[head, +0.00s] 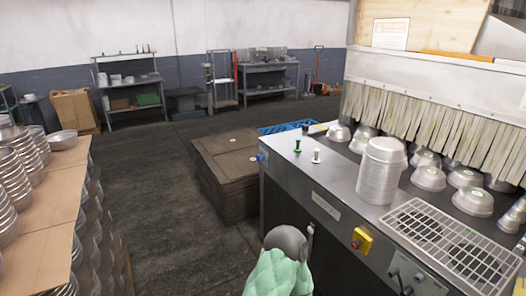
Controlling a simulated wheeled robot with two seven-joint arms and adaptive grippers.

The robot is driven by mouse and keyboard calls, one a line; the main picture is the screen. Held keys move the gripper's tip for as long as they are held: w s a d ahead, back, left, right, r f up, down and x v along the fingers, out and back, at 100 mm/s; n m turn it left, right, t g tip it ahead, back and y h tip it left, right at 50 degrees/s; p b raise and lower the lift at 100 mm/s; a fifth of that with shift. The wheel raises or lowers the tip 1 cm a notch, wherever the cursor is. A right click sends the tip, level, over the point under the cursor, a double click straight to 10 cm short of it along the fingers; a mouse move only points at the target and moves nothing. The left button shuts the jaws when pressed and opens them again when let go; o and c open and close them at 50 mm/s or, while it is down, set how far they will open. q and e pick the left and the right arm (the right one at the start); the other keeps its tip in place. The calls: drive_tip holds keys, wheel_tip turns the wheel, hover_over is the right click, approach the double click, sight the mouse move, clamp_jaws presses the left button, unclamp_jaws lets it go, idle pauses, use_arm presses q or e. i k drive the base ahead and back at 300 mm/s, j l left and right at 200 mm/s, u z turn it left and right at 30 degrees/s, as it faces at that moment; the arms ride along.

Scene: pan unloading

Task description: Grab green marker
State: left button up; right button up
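A small green marker (297,146) stands upright on the metal top of the machine, near its left far corner. A similar white marker (316,156) stands close to its right. Part of an arm of mine, grey with a pale green cover, shows at the bottom centre, well below and in front of the markers. No gripper fingers can be made out, so neither gripper is visible near the green marker.
A tall stack of pans (378,175) stands right of the markers, with a metal grate (440,240) nearer. Several pans sit under the strip curtain (430,115). A yellow button box (361,241) juts from the machine's front. Cardboard stacks (228,170) stand left.

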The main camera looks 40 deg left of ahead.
sight(297, 149)
drive_tip(key=u, duration=1.15)
